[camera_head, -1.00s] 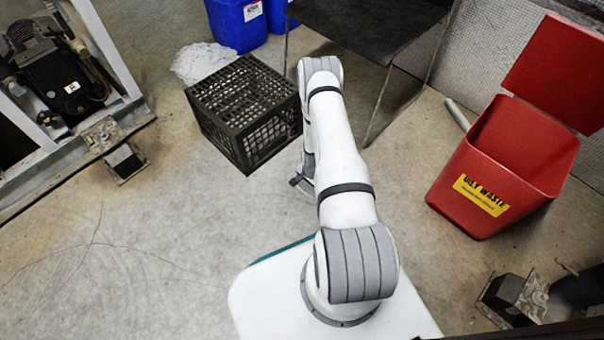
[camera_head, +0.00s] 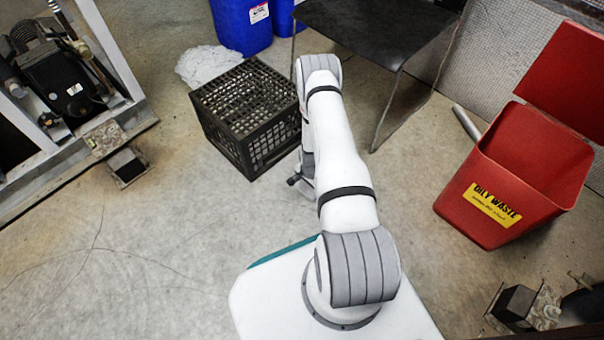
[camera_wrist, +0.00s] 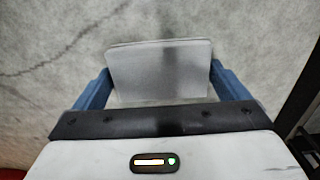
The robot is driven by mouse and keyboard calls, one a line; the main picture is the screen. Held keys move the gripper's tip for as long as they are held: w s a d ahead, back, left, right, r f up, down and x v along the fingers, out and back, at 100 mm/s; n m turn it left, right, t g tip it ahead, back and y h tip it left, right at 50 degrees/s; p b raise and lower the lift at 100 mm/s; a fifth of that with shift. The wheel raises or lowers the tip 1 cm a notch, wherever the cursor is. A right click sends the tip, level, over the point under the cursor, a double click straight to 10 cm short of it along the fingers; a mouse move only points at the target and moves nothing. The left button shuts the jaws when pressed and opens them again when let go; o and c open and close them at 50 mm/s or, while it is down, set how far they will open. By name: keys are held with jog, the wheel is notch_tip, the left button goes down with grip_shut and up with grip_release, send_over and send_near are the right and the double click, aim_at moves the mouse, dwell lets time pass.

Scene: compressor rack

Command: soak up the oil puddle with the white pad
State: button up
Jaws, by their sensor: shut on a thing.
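The white pad (camera_wrist: 160,60), looking light grey here, is a flat, rounded-corner piece held between the two blue fingers of my gripper (camera_wrist: 160,78) in the wrist view. My gripper is shut on the pad's sides, with bare floor showing beyond it. In the head view my arm hides most of my gripper; only a small dark part (camera_head: 299,183) shows beside the black crate. The pad is hidden there. I see no oil puddle in either current view.
A black crate (camera_head: 237,140) stands just beyond my gripper, with a crumpled white heap (camera_head: 207,65) and blue bins (camera_head: 240,25) behind. A black table (camera_head: 375,30) is at the back. A red oily waste bin (camera_head: 500,195) stands right, lid open.

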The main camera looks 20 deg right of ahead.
jog(key=shift+w+a, duration=0.2)
jog(key=shift+w, duration=0.2)
jog(key=shift+r+p, duration=2.45)
jog(key=shift+r, duration=1.5)
